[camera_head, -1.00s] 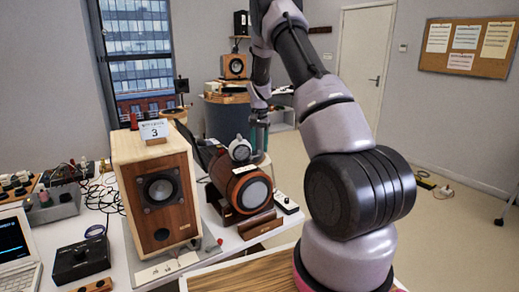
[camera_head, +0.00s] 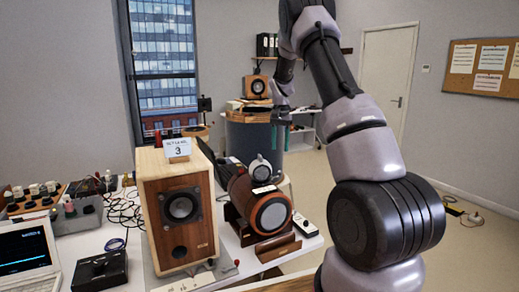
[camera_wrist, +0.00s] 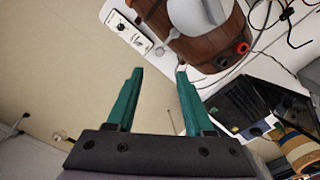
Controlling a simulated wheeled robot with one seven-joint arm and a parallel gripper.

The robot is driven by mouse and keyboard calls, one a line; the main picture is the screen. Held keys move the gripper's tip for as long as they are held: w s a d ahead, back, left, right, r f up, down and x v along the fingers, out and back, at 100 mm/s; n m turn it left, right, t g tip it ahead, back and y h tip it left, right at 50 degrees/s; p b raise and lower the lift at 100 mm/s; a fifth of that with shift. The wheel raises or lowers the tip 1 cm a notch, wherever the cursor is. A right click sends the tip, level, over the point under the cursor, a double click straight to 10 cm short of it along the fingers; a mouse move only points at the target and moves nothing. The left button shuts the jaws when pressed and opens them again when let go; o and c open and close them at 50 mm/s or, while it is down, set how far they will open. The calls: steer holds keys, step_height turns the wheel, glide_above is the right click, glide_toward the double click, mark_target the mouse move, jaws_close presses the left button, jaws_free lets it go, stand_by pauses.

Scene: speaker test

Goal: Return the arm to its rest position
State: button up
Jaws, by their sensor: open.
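My arm rises at the right of the head view and bends over at the top. My gripper (camera_head: 281,122) hangs from it, pointing down, above and behind the round wooden speaker (camera_head: 262,208). In the wrist view my gripper (camera_wrist: 160,72) shows two green fingers spread apart with nothing between them. Below them lies bare floor. The round speaker's back, with red and black terminals, shows at the top of the wrist view (camera_wrist: 205,40), apart from the fingers.
A box speaker (camera_head: 178,215) with a card marked 3 (camera_head: 177,148) stands on the white table (camera_head: 135,262). A laptop (camera_head: 25,258) and a black box (camera_head: 99,270) sit at left. A grey cylindrical stand (camera_head: 248,137) is behind. Floor at right is mostly clear.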

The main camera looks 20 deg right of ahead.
steer(key=s+a+r+n+t+y, duration=0.1)
steer(key=s+a+r+t, duration=0.15)
steer(key=s+r, duration=0.6)
steer(key=s+a+r+n+t, duration=0.1)
steer(key=s+a+r, duration=0.3)
steer(key=s+r, duration=0.45)
steer(key=s+a+r+n+t, duration=0.1)
steer(key=s+a+r+t, duration=0.1)
steer(key=s, duration=0.8)
steer(key=s+a+r+n+t+y, duration=0.1)
steer(key=s+a+r, duration=0.1)
steer(key=s, duration=0.8)
steer(key=shift+s+a+r+t, duration=0.2)
steer(key=shift+s+a+t, duration=0.2)
steer(key=shift+a, duration=0.25)
